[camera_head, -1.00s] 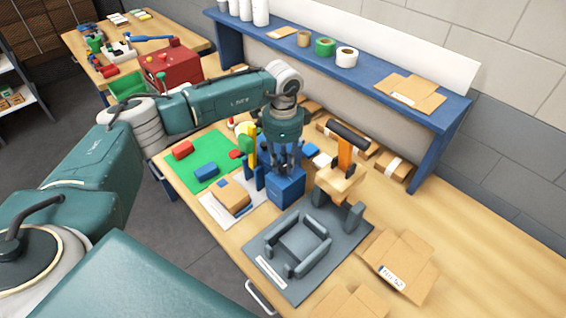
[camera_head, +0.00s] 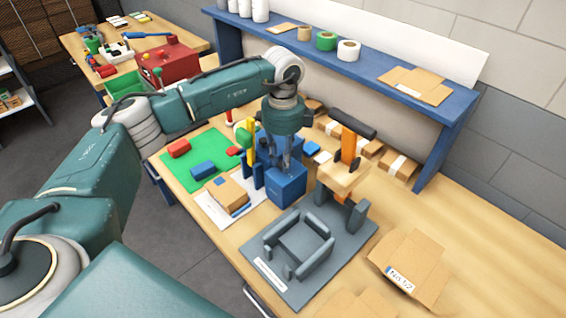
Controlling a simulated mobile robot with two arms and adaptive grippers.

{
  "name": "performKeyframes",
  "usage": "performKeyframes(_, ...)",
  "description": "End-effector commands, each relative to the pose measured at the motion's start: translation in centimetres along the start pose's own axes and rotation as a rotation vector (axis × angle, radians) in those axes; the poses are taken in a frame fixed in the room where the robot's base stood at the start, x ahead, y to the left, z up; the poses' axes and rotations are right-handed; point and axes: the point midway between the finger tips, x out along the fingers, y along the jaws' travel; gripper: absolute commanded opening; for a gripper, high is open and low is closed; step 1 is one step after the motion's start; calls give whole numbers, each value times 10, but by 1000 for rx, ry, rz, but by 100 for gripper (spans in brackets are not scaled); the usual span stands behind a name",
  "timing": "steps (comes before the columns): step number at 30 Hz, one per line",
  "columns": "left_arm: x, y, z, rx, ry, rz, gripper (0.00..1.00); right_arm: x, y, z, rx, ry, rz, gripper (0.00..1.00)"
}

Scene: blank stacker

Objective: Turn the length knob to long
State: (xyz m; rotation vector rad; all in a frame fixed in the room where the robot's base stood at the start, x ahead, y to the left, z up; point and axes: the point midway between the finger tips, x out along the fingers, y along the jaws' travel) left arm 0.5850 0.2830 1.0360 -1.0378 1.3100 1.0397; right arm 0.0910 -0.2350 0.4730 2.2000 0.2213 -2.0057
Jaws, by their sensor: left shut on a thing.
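My left gripper (camera_head: 283,163) points straight down over a blue box-shaped device (camera_head: 289,188) on the bench. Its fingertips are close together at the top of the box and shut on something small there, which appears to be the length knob. The fingers hide the knob, so its pointer and any short or long marks cannot be read. A taller blue part of the device stands behind the fingers. My right gripper does not show.
A grey fixture (camera_head: 340,262) and a clamp with a black handle (camera_head: 353,124) stand to the right. A green mat (camera_head: 186,184) with colored blocks lies to the left. A blue shelf (camera_head: 437,115) runs behind. The bench's right side is mostly free beyond flat cartons (camera_head: 412,264).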

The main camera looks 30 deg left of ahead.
Motion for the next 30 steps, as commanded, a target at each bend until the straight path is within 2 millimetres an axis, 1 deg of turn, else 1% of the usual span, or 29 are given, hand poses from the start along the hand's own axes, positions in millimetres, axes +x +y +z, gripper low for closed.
performKeyframes(3,-1,-2,1,50,-1,-7,0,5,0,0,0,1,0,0)
performKeyframes(9,-2,-2,1,101,-1,-6,0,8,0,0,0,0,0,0)
performKeyframes(23,-3,-2,1,113,-1,-7,0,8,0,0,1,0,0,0)
performKeyframes(24,-3,-2,1,113,-1,-7,27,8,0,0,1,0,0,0)
performKeyframes(25,-3,-2,1,113,-1,-7,31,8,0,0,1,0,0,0)
performKeyframes(30,-2,-1,1,113,-1,-5,31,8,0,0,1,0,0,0)
